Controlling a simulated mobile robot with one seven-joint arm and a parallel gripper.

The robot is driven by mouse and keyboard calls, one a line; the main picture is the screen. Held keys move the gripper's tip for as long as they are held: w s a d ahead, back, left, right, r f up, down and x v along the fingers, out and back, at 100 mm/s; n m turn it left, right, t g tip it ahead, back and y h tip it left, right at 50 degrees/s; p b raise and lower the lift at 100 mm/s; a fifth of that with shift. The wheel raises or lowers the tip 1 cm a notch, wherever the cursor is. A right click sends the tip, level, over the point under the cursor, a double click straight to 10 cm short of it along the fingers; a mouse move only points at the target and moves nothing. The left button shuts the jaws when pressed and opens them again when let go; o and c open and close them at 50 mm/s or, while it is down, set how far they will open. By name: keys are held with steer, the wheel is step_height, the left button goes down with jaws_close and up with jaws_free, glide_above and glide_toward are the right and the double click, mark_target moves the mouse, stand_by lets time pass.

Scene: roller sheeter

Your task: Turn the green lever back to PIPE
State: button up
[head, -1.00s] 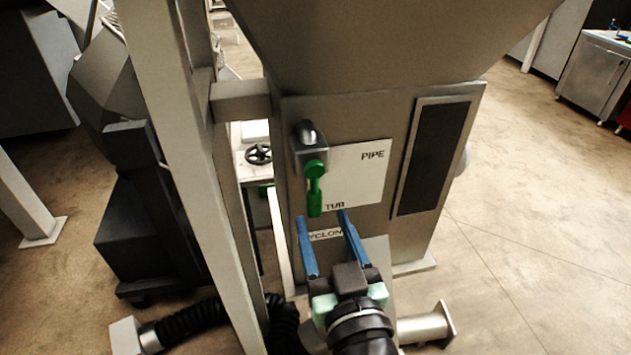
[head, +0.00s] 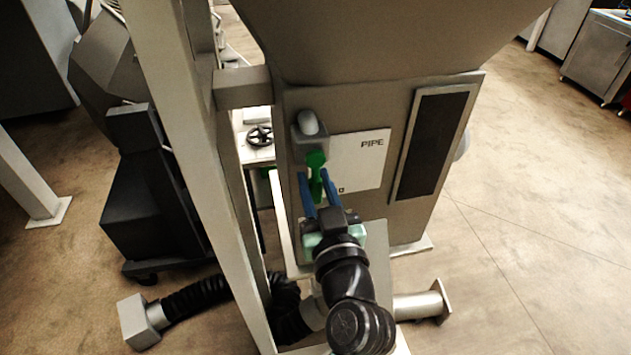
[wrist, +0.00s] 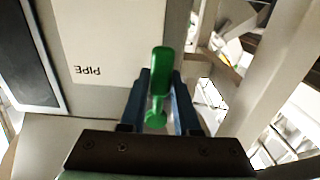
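The green lever (head: 316,163) hangs straight down from its grey pivot housing (head: 309,128) on the machine's front. Its lower end points toward the TUB label on the white plate (head: 372,165), of which only the last letter shows. PIPE is printed at the plate's upper right. My gripper (head: 315,182) has its two blue fingers on either side of the lever. The green round hub (wrist: 155,119) shows lower down, nearer the palm.
A dark vented panel (head: 433,140) is right of the plate. A tall grey post (head: 190,150) stands close on the left, with a small black handwheel (head: 259,136) behind it. A black hose (head: 200,300) and a flanged pipe (head: 425,303) lie low down. Open floor lies right.

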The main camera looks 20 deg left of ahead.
jaws_close()
stand_by(1.1)
